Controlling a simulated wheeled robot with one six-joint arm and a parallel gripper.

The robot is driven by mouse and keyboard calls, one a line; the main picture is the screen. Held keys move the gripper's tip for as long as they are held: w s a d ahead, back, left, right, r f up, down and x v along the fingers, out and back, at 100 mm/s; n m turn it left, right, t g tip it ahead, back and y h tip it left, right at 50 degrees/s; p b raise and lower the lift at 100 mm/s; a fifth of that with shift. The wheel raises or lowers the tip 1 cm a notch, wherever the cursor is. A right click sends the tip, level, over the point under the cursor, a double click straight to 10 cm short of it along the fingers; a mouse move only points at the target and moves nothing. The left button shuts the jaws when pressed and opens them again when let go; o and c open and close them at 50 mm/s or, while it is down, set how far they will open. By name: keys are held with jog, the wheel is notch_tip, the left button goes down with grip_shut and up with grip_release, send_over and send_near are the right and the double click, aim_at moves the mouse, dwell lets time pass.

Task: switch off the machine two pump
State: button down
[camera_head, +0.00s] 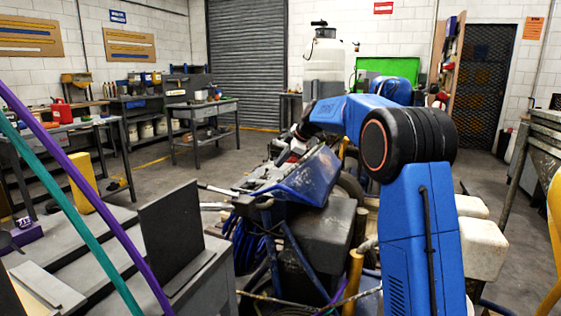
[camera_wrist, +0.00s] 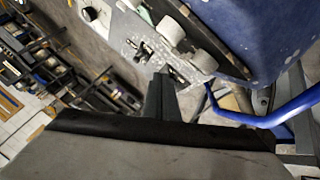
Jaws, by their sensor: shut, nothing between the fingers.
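The blue line striper machine (camera_head: 305,178) stands in the middle of the head view. In the wrist view its grey control panel (camera_wrist: 118,35) fills the upper middle. The panel carries a round black knob (camera_wrist: 90,14), a small dark toggle switch (camera_wrist: 143,51) with pale markings around it, and two light grey knobs or caps, an upper one (camera_wrist: 170,31) and a lower one (camera_wrist: 204,62). The lettering is too small to read, so I cannot tell which control is the machine two pump. My gripper (camera_wrist: 160,82) is shut and empty, its tips close below the toggle; contact cannot be told.
A blue tube (camera_wrist: 275,113) runs close to the right of my gripper. A white tank (camera_head: 325,68) rises behind the machine. A grey bench (camera_head: 205,262) stands at the left front, with purple and teal hoses crossing. Open floor (camera_head: 185,160) lies at the back left.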

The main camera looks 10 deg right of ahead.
jog(key=x, duration=0.7)
jog(key=shift+w+a+f, duration=0.1)
jog(key=shift+w+f, duration=0.05)
jog(key=shift+f, duration=0.15)
jog(key=shift+w+r, duration=0.15)
jog(key=shift+w, duration=0.9)
jog(key=shift+w+r, duration=0.1)
jog(key=shift+w, duration=0.75)
jog(key=shift+r, duration=0.1)
jog(key=shift+a, duration=0.1)
jog(key=shift+w, duration=0.1)
jog(key=shift+r, duration=0.1)
